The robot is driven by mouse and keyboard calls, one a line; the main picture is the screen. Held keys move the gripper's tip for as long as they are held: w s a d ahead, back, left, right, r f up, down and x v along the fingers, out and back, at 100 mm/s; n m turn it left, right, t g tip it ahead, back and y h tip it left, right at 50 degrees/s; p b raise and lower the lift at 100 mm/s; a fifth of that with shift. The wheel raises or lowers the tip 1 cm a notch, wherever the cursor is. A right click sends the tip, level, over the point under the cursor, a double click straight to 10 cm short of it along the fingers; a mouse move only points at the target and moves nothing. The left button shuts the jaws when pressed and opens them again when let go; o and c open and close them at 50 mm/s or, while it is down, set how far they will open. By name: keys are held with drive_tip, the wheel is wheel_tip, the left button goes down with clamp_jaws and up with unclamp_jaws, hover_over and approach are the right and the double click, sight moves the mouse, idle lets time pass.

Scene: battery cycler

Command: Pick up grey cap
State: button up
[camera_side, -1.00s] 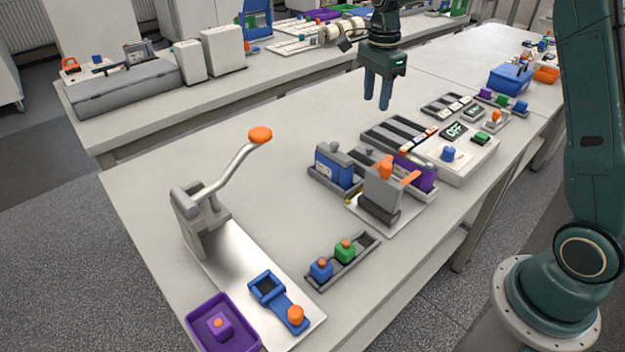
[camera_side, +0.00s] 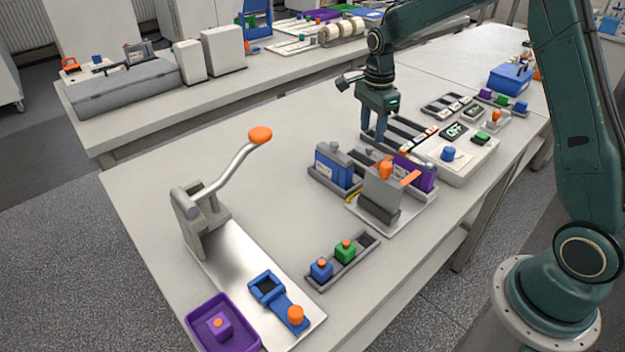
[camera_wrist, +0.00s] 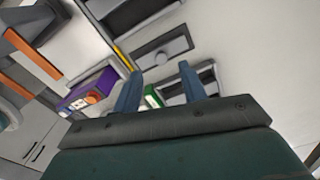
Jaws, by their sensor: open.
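In the wrist view, a flat grey piece with a round knob (camera_wrist: 166,57), which looks like the grey cap, lies beyond my fingertips. My gripper (camera_side: 373,139) is open and empty, pointing down just behind the blue and purple blocks. In the wrist view its two fingers (camera_wrist: 158,78) stand apart, with the cap not between them.
A purple block (camera_side: 415,172) and a grey press with an orange handle (camera_side: 385,190) stand close to the right. A slotted grey tray (camera_side: 408,134) lies behind. A lever press (camera_side: 205,215) stands at left. The table between it and the blocks is clear.

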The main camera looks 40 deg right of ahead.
sight(370, 147)
drive_tip(key=shift+d+f, duration=0.1)
drive_tip(key=shift+f, duration=2.45)
drive_tip(key=shift+c, duration=0.2)
clamp_jaws()
